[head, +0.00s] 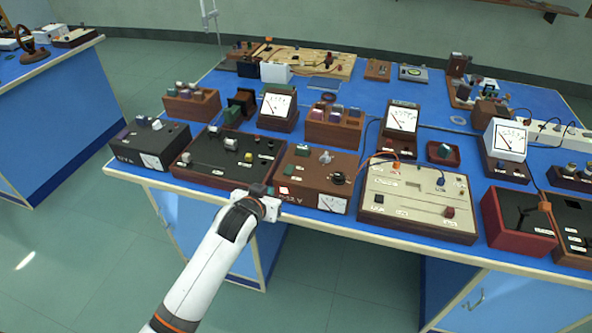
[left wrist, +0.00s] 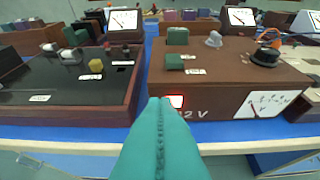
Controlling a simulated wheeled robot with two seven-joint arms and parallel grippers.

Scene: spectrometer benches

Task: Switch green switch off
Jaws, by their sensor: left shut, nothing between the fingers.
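A brown box (head: 315,186) with a dial on its front stands at the bench's front edge; it also shows in the left wrist view (left wrist: 222,90). On its top are a larger green block (left wrist: 177,36) and a smaller green switch-like piece (left wrist: 173,61) with white labels. A small red-edged light piece (left wrist: 176,101) sits on its front face. My left gripper (head: 268,190) is at the box's front left corner. Its teal fingers (left wrist: 163,104) are shut and empty, with tips below the smaller green piece; contact cannot be told. My right gripper is not in view.
A black-topped box (head: 228,158) stands close on the left, a cream panel box (head: 418,200) on the right. Meters and wooden blocks crowd behind. Clear floor (head: 330,290) lies in front of the blue bench.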

